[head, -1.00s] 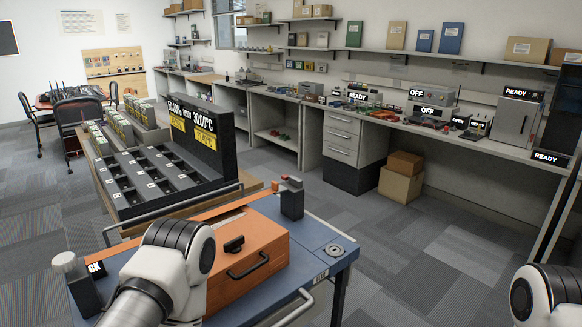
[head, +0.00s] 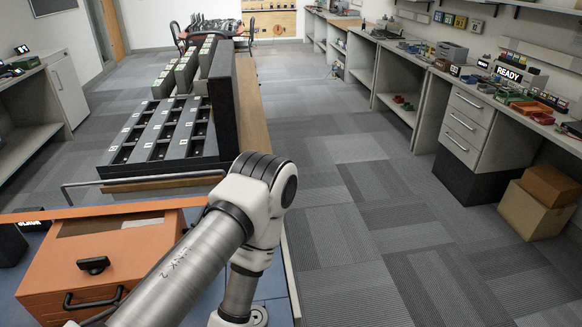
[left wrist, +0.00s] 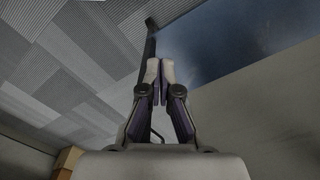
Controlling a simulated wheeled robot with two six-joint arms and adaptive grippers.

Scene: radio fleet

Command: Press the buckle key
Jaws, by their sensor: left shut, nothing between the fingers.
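No key marked as the buckle key can be made out. An orange case (head: 105,245) stands on the blue cart top (head: 275,290) at the lower left of the head view. It has a black latch-like part (head: 93,265) on its lid and a black handle (head: 92,299) on its front. My left arm crosses the case's right side and hides part of it; its gripper is not visible there. In the left wrist view my left gripper (left wrist: 160,68) is shut and empty, its tips near the edge of a blue surface. My right gripper is in neither view.
A dark panel (head: 222,100) stands beside the tray of grey compartments (head: 160,135) behind the cart. A metal rail (head: 150,180) runs before it. Carpeted floor (head: 370,200) is free on the right, up to cardboard boxes (head: 535,205) and a long bench.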

